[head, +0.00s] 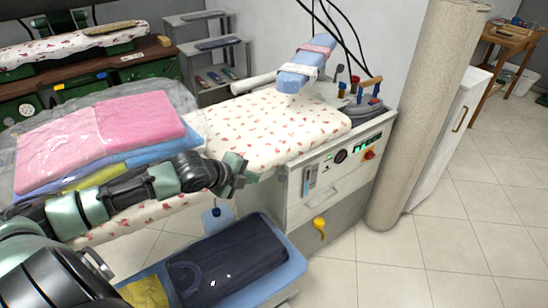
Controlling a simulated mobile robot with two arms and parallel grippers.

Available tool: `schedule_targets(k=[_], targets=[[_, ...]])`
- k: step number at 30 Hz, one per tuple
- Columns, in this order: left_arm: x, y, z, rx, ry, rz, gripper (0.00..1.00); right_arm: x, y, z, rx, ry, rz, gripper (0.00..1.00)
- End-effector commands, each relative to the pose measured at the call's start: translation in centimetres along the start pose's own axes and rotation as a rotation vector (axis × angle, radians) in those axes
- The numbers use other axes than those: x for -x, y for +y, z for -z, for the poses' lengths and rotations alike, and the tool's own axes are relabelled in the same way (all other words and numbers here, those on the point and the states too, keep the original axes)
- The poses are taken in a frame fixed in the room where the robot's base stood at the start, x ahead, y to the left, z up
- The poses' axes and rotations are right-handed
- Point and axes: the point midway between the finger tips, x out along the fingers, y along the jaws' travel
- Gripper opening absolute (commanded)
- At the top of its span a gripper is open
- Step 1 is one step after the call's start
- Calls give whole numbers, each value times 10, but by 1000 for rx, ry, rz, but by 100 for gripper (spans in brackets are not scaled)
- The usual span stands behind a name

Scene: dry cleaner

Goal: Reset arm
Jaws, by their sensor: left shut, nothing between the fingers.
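My left arm comes in from the left, low over the front edge of the floral ironing board (262,130). My left gripper (243,172) is at the end of this arm, beside the board's front edge and close to the press cabinet's left side. It is shut and nothing shows in it. My right gripper is not in view.
Folded pink and blue cloths in clear plastic (100,140) lie behind my left arm. A blue tray (291,270) with a dark folded garment (228,262) is below. The press cabinet (318,195) and a rolled carpet (425,120) stand to the right. Tiled floor at right is clear.

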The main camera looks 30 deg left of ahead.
Motion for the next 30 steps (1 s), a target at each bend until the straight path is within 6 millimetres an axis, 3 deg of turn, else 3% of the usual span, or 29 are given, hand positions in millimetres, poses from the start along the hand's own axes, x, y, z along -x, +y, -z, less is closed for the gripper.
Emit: schedule_targets(k=[8, 11, 14, 19, 24, 30], targets=[[-1, 10, 10, 28, 10, -16, 0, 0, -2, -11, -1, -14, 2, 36], [-5, 39, 39, 117, 28, -62, 0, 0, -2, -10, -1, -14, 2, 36], [-5, 84, 87, 291, 37, -143, 0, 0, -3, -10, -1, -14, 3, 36], [21, 152, 159, 675, -36, -276, 0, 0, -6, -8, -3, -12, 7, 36], [52, 187, 191, 978, -155, -346, 0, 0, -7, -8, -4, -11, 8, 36], [84, 212, 209, 1243, -290, -390, 0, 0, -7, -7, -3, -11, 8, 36]])
